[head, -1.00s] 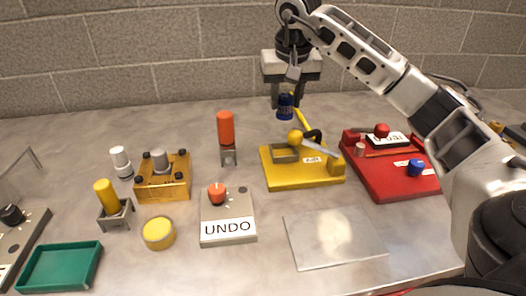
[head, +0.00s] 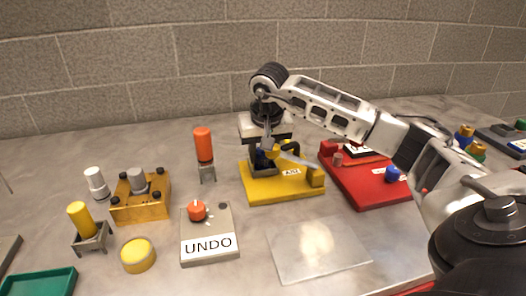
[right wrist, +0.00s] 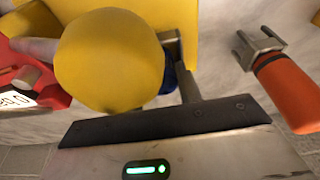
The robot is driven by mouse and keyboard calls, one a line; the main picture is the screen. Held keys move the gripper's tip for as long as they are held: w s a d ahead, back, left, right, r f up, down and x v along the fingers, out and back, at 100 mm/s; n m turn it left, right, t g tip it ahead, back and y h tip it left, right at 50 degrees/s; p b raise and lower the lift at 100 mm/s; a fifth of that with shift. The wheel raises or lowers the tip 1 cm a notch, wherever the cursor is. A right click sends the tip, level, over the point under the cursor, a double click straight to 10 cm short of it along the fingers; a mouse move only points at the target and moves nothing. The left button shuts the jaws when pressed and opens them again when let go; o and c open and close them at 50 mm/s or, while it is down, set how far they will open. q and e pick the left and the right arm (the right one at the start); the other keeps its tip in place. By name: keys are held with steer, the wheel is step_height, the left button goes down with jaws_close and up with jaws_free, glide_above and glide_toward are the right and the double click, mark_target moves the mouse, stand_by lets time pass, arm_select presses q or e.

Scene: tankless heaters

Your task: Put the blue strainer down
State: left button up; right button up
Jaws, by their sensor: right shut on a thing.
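The blue strainer (head: 261,159) is a small dark blue cylinder, mostly hidden between the fingers. My right gripper (head: 265,148) is shut on it, low over the grey square holder (head: 264,170) on the yellow base (head: 290,189). I cannot tell if the strainer is inside the holder or just above it. My left gripper is not in view.
A red base (head: 372,188) with a blue knob stands right of the yellow base. An orange cylinder on a stand (head: 203,146) is to the left. The UNDO box (head: 210,243) and a clear sheet (head: 318,249) lie in front. The block wall is behind.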

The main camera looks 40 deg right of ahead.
steer(key=shift+f, duration=0.1)
steer(key=o, duration=1.1)
steer(key=v, duration=1.2)
